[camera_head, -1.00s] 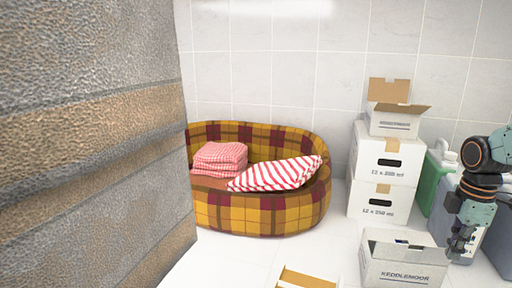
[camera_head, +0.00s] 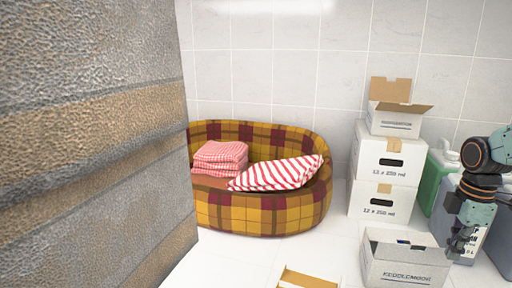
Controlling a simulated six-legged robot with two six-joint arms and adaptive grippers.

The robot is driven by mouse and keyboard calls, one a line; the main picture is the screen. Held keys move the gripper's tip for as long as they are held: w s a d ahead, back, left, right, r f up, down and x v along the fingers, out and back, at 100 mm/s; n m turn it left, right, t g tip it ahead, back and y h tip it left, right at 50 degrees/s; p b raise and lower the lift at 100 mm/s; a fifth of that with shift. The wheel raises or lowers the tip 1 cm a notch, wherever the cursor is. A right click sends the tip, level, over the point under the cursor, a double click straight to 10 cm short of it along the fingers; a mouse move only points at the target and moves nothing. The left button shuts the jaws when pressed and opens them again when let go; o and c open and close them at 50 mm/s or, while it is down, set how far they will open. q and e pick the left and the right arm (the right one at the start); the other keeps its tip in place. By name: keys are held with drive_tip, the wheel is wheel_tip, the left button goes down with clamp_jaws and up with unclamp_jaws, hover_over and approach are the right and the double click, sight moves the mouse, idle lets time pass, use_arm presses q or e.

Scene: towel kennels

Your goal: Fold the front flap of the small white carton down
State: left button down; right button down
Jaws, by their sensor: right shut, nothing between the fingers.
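A small white carton (camera_head: 393,125) stands on top of a stack at the back right. Its brown back flap (camera_head: 390,90) stands up and another flap (camera_head: 405,107) sticks out to the right. A second open white carton with dark lettering (camera_head: 402,272) sits on the floor below, at the lower right. My right gripper (camera_head: 457,246) points down at that floor carton's right edge, shut and empty. I cannot tell whether it touches the carton. My left gripper is not in view.
Two closed white boxes (camera_head: 383,199) form the stack under the small carton. Green and grey-blue jugs (camera_head: 433,180) stand right of it. A plaid basket (camera_head: 262,217) holds folded towels. A rough striped wall (camera_head: 90,150) fills the left.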

wheel_tip(320, 180, down, 3)
drive_tip(key=shift+s+r, duration=0.1)
idle(0.5)
drive_tip(key=shift+s, duration=0.1)
